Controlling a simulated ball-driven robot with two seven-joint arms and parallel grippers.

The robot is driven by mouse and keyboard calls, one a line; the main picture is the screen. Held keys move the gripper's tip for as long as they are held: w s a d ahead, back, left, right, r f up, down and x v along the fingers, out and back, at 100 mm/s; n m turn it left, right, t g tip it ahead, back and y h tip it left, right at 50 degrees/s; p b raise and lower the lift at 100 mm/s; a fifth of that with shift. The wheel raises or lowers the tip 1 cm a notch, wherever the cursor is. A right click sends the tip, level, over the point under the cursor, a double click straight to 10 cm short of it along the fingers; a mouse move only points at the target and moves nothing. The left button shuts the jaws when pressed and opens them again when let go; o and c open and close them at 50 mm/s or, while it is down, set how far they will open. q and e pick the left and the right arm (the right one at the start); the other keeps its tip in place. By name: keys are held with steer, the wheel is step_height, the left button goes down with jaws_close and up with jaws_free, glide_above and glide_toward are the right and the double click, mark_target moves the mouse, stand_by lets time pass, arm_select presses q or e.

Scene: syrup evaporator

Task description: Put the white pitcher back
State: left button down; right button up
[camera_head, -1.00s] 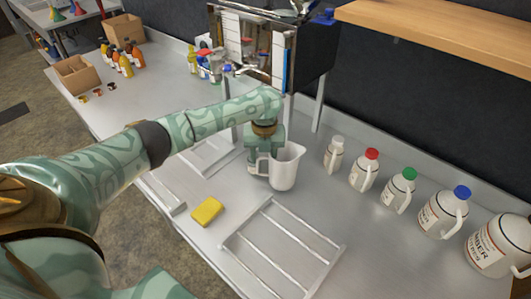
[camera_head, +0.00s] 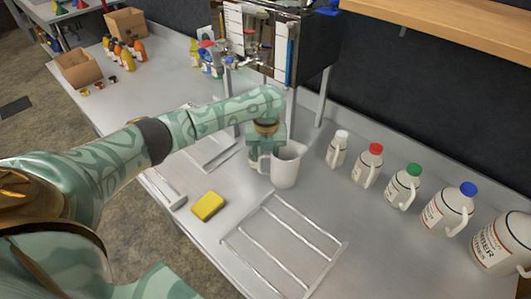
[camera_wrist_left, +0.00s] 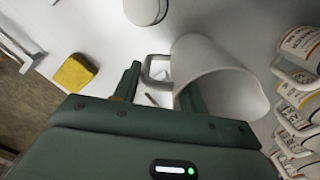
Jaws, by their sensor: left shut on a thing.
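The white pitcher (camera_head: 286,166) is upright over the metal table, in front of the row of jugs. It also shows in the left wrist view (camera_wrist_left: 222,85), with its handle towards my gripper. I cannot tell whether the pitcher's base touches the table. My right gripper is not in view.
A white wire rack (camera_head: 284,245) lies on the table in front of the pitcher. A yellow sponge (camera_head: 208,206) lies left of the rack. Several capped jugs (camera_head: 404,186) stand along the back right. The evaporator (camera_head: 262,45) stands behind. A wooden shelf (camera_head: 450,25) overhangs the back right.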

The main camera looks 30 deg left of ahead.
arm_select(q)
steer(key=shift+f, duration=0.3)
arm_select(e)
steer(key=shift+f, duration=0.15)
arm_select(q)
steer(key=c, duration=0.7)
jaws_free()
step_height(320, 180, up, 16)
steer(key=p, duration=0.7)
steer(key=shift+d+r, duration=0.15)
steer(key=shift+d, duration=0.05)
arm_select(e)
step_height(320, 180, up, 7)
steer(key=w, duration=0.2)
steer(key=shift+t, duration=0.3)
